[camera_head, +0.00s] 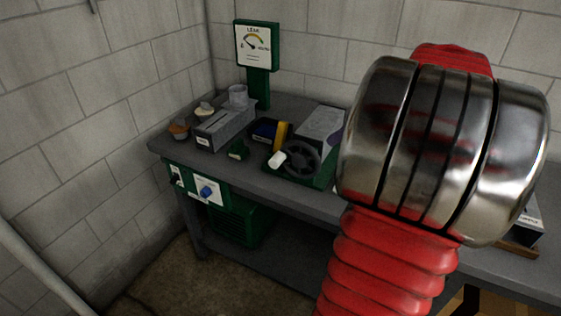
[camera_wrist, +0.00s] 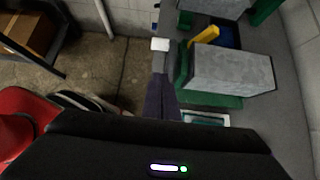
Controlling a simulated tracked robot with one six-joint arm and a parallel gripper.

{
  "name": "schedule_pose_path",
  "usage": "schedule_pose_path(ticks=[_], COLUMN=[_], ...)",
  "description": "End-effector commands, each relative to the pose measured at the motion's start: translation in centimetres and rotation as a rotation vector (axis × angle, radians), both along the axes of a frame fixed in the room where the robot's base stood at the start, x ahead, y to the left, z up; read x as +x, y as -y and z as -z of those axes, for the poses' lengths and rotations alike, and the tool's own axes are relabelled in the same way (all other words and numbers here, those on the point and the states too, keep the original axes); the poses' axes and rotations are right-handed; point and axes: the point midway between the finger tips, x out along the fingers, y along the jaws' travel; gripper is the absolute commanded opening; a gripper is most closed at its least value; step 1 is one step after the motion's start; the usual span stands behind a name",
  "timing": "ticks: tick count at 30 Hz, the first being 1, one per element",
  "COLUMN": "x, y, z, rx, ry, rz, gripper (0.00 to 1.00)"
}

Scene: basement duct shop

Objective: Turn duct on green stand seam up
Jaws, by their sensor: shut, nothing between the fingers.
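The grey duct (camera_head: 320,121) lies on the green stand (camera_head: 322,180) on the bench, partly behind my arm in the head view. In the wrist view the duct (camera_wrist: 235,70) is a pale grey box on the green stand (camera_wrist: 215,101). I cannot make out its seam. A dark handwheel (camera_head: 303,158) with a white handle (camera_head: 277,160) is on the stand's near side; the handle also shows in the wrist view (camera_wrist: 160,44). My gripper (camera_wrist: 161,78) is shut and empty, its dark fingers pointing toward the wheel, beside the duct. I cannot tell whether they touch the wheel.
A yellow and blue item (camera_head: 272,132) stands left of the duct. Further left are a grey box (camera_head: 224,128), small cups and a green gauge post (camera_head: 257,80). A blue-knobbed panel (camera_head: 207,190) is on the bench front. Walls close off the back and left.

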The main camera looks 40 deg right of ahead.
Motion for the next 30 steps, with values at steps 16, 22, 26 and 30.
schedule_pose_path(ticks=[16,22,26,30], x=[0.8,2.6,3.9,5.3], y=[-0.3,-1.0,-1.5,-2.0], z=[0.9,2.8,4.3,5.8], rx=[0.001,0.002,0.002,0.002], ry=[0.001,0.0,-0.001,0.0], rz=[-0.002,-0.004,-0.003,-0.003], gripper=[0.0,0.0,0.0,0.0])
